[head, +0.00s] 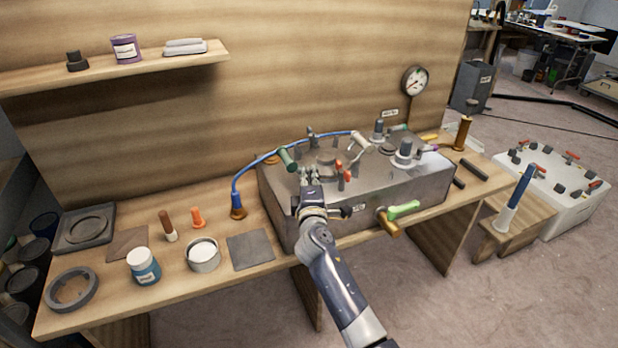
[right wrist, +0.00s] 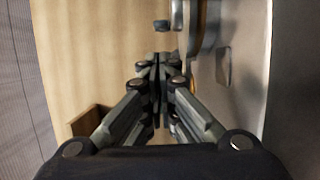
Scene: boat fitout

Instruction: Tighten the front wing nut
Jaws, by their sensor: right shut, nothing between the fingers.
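A grey metal box (head: 330,235) with several valves and fittings on top stands on the wooden bench. A small dark fitting (head: 347,211) sticks out of the box's front face, just right of the gripper. I cannot tell whether it is the front wing nut. In the right wrist view a small dark piece (right wrist: 162,25) lies just beyond the fingertips. My left gripper is not in view.
A blue hose (head: 236,178) arches from the bench to the box. A green-handled valve (head: 403,209) juts from the box front. A white can (head: 203,255), a blue-labelled jar (head: 144,266) and a grey ring (head: 71,290) stand at the left. A gauge (head: 414,81) is on the back panel.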

